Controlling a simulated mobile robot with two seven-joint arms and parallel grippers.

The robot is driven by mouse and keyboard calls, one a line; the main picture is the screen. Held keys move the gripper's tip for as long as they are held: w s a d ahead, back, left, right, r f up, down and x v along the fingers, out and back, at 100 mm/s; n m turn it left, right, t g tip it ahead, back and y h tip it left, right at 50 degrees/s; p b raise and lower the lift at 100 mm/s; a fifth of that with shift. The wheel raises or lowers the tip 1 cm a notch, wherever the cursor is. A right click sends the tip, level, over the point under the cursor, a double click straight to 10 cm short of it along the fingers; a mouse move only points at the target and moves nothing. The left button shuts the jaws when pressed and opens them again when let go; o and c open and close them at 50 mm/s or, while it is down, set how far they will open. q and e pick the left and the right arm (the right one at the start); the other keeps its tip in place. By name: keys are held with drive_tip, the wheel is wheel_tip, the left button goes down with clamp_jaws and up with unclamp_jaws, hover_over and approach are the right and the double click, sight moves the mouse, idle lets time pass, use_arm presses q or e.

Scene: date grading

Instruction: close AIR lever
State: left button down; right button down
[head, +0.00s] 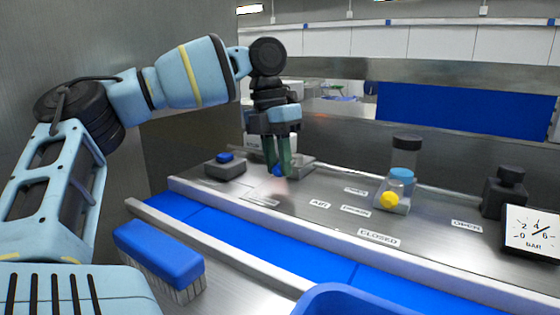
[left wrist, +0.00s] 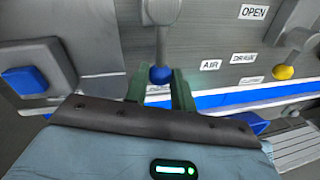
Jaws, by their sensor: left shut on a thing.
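The AIR lever has a grey shaft and a blue ball knob, seen in the left wrist view (left wrist: 160,75) and partly in the head view (head: 278,171). My left gripper (head: 279,168) points down at the knob. Its two green fingers, also in the left wrist view (left wrist: 160,92), stand on either side of the knob and are shut on it. The AIR label (head: 320,204) is on the panel to the right of the knob. The fingers hide part of the lever in the head view. My right gripper is not in view.
A pressure gauge (head: 532,232) is at the right. A blue button box (head: 225,167) is left of the gripper.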

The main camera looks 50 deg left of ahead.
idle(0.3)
use_arm(q)
drive_tip(key=c, duration=1.2)
unclamp_jaws()
drive_tip(key=shift+r, duration=0.1)
drive_tip(key=shift+s+a+r, duration=0.1)
drive_tip(key=shift+a+r, duration=0.15)
drive_tip(key=shift+r, duration=1)
drive_tip(key=shift+w+a+r, duration=0.1)
drive_tip(key=shift+a+r, duration=0.2)
drive_tip(key=shift+r, duration=1)
drive_tip(key=shift+s+a+r, duration=0.1)
drive_tip(key=shift+a+r, duration=0.15)
drive_tip(key=shift+r, duration=1)
